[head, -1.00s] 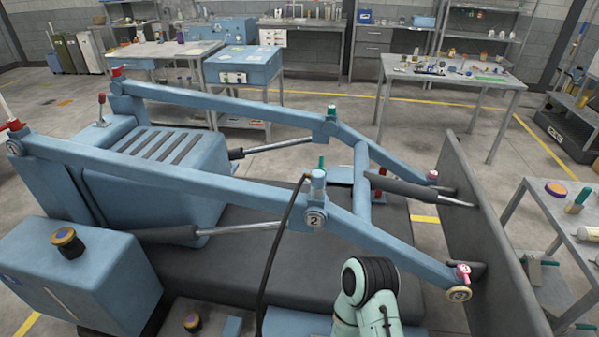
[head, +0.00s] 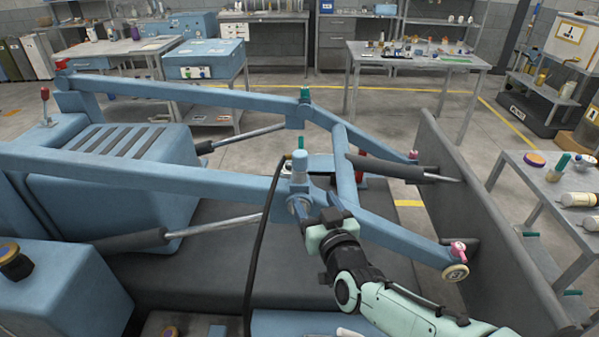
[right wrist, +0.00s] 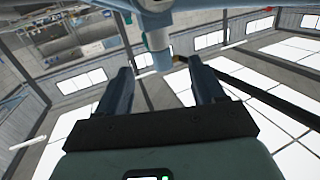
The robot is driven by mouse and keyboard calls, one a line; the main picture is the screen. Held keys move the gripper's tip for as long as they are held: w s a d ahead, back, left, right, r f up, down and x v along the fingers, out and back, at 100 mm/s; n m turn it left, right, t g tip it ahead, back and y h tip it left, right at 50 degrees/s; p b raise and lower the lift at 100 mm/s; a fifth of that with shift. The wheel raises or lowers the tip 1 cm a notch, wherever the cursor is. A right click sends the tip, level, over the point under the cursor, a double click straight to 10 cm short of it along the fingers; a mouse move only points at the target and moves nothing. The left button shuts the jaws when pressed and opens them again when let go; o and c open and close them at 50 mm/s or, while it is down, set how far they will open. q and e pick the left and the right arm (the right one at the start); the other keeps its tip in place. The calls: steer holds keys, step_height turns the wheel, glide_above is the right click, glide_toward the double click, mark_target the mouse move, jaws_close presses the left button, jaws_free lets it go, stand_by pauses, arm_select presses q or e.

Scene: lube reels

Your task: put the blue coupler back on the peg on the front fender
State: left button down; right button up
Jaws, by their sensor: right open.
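A light-blue cylinder (head: 299,166), which looks like the blue coupler, stands upright above the near loader-arm joint. In the right wrist view a blue cylinder (right wrist: 157,44) shows ahead, between and beyond the finger tips. My right gripper (head: 322,212) is open and empty, just below and right of the cylinder in the head view, close to the joint; contact cannot be told. Its two dark fingers (right wrist: 162,80) are spread in the right wrist view. I cannot make out the fender peg with certainty. My left gripper is not in view.
A black hose (head: 258,235) hangs beside the joint and also crosses the right wrist view (right wrist: 262,94). The blue loader arms (head: 170,170) and grey bucket plate (head: 480,215) surround my right arm. A grey side table (head: 545,205) stands right.

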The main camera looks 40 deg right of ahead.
mark_target(302, 162)
steer(key=shift+t+h, duration=0.3)
steer(key=w+d+r, duration=0.1)
steer(key=w, duration=0.1)
steer(key=w+d, duration=0.1)
steer(key=w, duration=0.1)
steer(key=w+r, duration=0.1)
steer(key=w, duration=0.1)
steer(key=shift+w+d+r+p, duration=0.2)
steer(key=shift+d+r+p, duration=0.15)
steer(key=shift+d+p, duration=0.05)
steer(key=x, duration=0.2)
steer(key=r+p+x, duration=0.1)
steer(key=x, duration=0.1)
steer(key=shift+w+d, duration=0.1)
steer(key=shift+w, duration=0.25)
steer(key=shift+w+d+f, duration=0.1)
steer(key=shift+w+d, duration=0.05)
steer(key=shift+w, duration=0.25)
steer(key=c, duration=1.1)
